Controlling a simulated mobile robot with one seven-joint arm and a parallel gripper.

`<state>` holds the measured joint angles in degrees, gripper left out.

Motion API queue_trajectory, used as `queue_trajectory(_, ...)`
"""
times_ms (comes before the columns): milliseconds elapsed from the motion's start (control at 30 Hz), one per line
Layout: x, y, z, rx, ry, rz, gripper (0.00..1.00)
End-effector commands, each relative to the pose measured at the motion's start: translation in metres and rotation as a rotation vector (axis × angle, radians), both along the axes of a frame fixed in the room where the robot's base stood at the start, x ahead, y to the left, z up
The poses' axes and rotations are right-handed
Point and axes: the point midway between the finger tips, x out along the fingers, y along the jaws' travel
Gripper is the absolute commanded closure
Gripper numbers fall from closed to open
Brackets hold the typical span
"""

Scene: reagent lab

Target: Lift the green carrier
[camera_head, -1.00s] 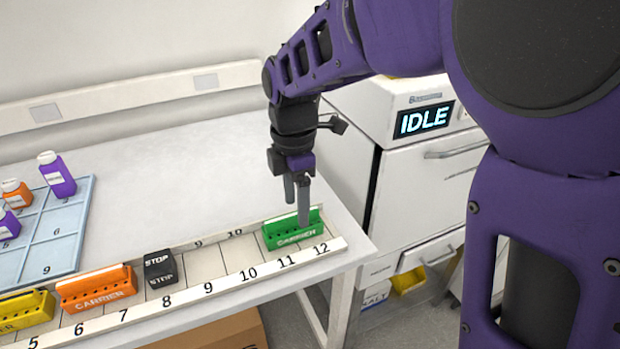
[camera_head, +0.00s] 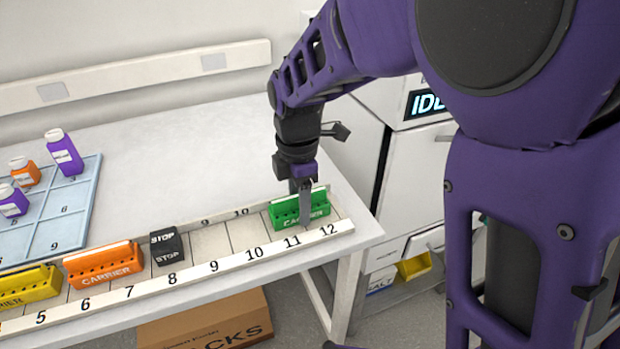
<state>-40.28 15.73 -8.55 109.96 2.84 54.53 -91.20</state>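The green carrier (camera_head: 288,215) sits in the numbered rail at the right end of the table, around slots 11 and 12. My gripper (camera_head: 301,205) points straight down at it. One finger shows in front of the carrier's labelled front face. The other finger is mostly hidden behind it, so I cannot tell whether the fingers touch the carrier or grip it. The carrier stands level in the rail.
A black STOP block (camera_head: 166,247), an orange carrier (camera_head: 104,268) and a yellow carrier (camera_head: 30,287) stand in the rail (camera_head: 215,266) to the left. Slots 9 and 10 are empty. A blue tray (camera_head: 77,215) with purple and orange bottles lies at the left. A white cabinet (camera_head: 420,165) stands at the right.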

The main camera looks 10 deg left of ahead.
Motion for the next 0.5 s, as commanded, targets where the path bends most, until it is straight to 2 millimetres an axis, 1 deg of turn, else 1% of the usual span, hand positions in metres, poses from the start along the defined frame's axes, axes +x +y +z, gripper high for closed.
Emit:
queue_trajectory(33,0.000,0.000,0.000,0.000,0.000,0.000,0.92)
queue_trajectory(67,0.000,0.000,0.000,0.000,0.000,0.000,0.97)
queue_trajectory(100,0.000,0.000,0.000,0.000,0.000,0.000,1.00)
queue_trajectory(367,0.000,0.000,0.002,0.001,-0.002,0.000,1.00)
queue_trajectory(467,0.001,0.000,0.012,0.003,-0.003,0.000,1.00)
queue_trajectory(500,0.001,0.000,0.018,0.003,-0.003,0.000,1.00)
